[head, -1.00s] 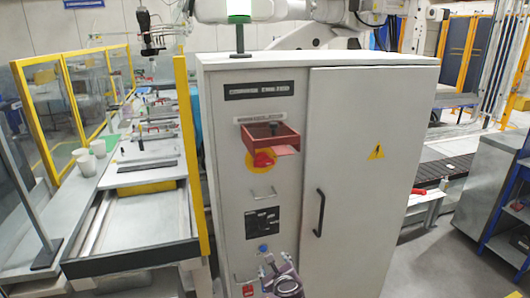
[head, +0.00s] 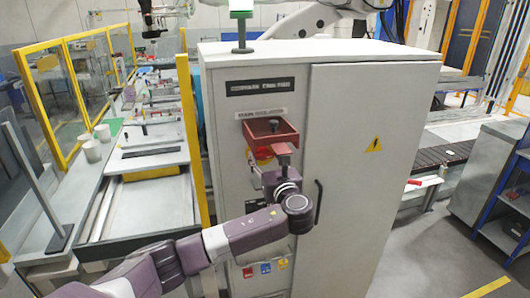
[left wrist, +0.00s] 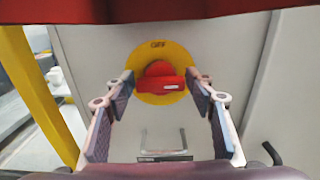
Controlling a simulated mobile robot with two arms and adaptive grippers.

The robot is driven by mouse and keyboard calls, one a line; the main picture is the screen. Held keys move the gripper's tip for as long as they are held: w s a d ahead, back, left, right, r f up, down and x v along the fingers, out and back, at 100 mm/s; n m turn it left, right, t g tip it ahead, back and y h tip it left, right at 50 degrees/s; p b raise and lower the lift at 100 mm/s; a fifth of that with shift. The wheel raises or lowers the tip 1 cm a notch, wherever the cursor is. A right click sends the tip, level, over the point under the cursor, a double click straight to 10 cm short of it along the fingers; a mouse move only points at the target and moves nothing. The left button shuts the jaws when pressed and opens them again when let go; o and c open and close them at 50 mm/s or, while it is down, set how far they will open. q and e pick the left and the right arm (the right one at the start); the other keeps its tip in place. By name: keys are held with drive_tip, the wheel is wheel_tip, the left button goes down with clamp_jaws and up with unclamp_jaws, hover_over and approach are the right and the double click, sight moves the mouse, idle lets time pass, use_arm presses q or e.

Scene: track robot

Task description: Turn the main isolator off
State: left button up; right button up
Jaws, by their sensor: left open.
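The isolator is a red rotary handle (left wrist: 160,84) on a round yellow plate (left wrist: 161,54) on the front of a grey cabinet (head: 350,130). In the left wrist view the handle's bar lies roughly sideways, and a label that looks like OFF is at the plate's top. My left gripper (head: 272,172) is at the cabinet front, just below a red box (head: 270,130). In the left wrist view its open fingers stand left and right of the handle, with nothing clearly gripped. The gripper partly hides the switch in the head view. My right gripper is not in view.
The red box juts out close above the switch; its underside fills the top of the left wrist view. A metal pull handle (left wrist: 164,142) is below the switch. A dark door handle (head: 319,200) is to the right. A yellow post (head: 190,140) stands left of the cabinet.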

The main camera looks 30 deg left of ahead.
use_arm(q)
drive_tip(key=shift+w+a, duration=0.2)
drive_tip(key=shift+a, duration=0.1)
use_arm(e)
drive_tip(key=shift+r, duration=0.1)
use_arm(q)
drive_tip(key=shift+c, duration=0.6)
